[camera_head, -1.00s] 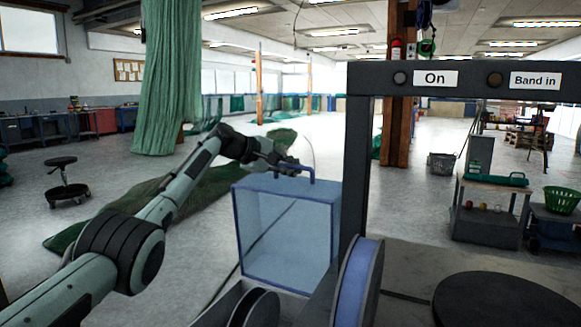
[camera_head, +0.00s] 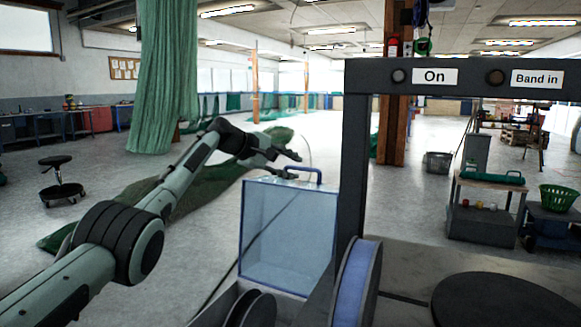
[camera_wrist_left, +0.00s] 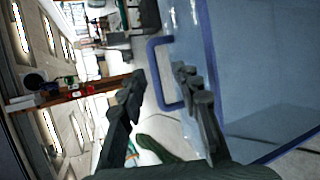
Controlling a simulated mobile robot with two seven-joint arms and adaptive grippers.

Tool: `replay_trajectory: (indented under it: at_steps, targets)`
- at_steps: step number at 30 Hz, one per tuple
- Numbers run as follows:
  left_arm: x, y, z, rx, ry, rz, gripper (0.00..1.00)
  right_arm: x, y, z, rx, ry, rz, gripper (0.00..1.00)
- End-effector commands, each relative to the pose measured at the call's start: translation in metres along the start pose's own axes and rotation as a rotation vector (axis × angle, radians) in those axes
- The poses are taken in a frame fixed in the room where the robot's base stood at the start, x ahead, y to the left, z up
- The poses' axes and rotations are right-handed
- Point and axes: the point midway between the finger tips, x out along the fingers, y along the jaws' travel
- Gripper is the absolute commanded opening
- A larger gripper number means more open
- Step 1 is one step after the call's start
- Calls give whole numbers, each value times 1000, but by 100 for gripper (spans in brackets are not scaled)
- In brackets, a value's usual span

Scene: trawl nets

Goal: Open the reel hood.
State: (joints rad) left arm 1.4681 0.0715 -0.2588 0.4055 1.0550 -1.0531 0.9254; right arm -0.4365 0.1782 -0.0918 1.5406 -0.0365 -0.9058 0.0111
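The reel hood (camera_head: 287,235) is a clear bluish box with blue edges, just left of the dark post in the head view. A blue loop handle (camera_head: 321,174) stands on its top. My left gripper (camera_head: 292,164) is at the handle's left, its fingers spread. In the left wrist view, the hood (camera_wrist_left: 265,70) fills the right side. The handle (camera_wrist_left: 152,62) shows between the spread fingers of my left gripper (camera_wrist_left: 160,88), nearer the right finger, with no grip on it. My right gripper is not in view.
A dark frame (camera_head: 354,145) with "On" and "Band in" labels rises right of the hood. A blue-rimmed reel (camera_head: 358,285) and a dark round plate (camera_head: 500,300) are in front. A cart (camera_head: 485,210) stands at right. The floor behind the hood is open.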

Motion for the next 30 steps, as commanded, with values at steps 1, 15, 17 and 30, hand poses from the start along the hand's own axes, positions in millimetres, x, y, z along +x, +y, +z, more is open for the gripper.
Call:
replay_trajectory:
  at_steps: [1, 15, 17, 30]
  targets:
    - [0, -1, 0, 0, -1, -1, 32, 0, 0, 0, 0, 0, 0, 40]
    - [-34, -2, -2, 3, 2, 0, 32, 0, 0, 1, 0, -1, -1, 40]
    - [-46, -1, -1, 3, 1, 1, 32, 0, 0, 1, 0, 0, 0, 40]
    - [-116, 0, 0, 0, 0, 0, 32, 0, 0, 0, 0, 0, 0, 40]
